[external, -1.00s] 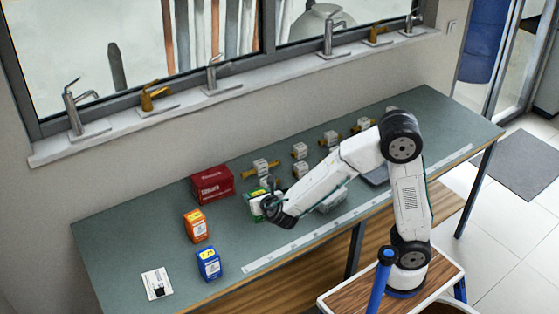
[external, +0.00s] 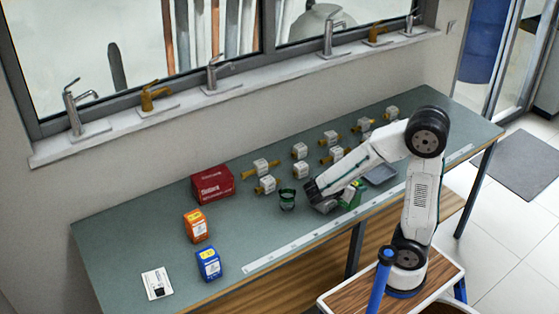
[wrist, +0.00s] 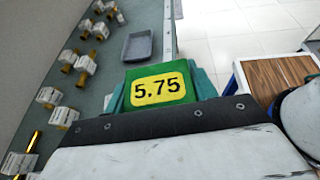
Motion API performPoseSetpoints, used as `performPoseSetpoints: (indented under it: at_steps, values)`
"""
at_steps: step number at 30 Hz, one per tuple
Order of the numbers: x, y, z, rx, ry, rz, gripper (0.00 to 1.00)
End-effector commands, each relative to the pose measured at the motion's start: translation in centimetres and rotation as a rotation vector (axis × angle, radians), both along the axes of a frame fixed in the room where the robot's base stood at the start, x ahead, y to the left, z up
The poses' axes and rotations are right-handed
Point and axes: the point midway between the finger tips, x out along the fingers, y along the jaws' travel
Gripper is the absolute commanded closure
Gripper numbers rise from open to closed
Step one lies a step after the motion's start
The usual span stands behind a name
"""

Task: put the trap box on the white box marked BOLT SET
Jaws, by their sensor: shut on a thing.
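My gripper (external: 346,200) is shut on a green box (wrist: 190,92) with a yellow price label reading 5.75. In the wrist view its fingers flank the box. In the external view the green box (external: 357,191) shows partly behind my wrist, over the front right part of the bench. I cannot read a product name on it, nor tell its exact height above the bench. A flat white box (external: 151,279) with a dark picture lies at the bench's front left corner. Its lettering is too small to read.
An orange box (external: 195,227), a blue box (external: 208,264) and a red box (external: 212,184) stand on the left half. A dark green cup (external: 287,200) stands mid-bench. Several white-and-brass valves stand behind it. A grey tray (external: 381,174) lies right of my gripper.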

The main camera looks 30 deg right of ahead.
Motion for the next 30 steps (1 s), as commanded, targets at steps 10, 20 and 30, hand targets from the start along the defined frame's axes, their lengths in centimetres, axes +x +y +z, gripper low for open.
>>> performPoseSetpoints:
  at_steps: [10, 20, 30]
  values:
    - [0.5, -1.0, 0.1, 0.000, -0.002, -0.133, 0.72]
    - [9.2, -1.9, -0.8, 0.000, -0.001, -0.128, 0.72]
    - [12.8, -2.2, -1.0, 0.001, -0.003, -0.124, 0.72]
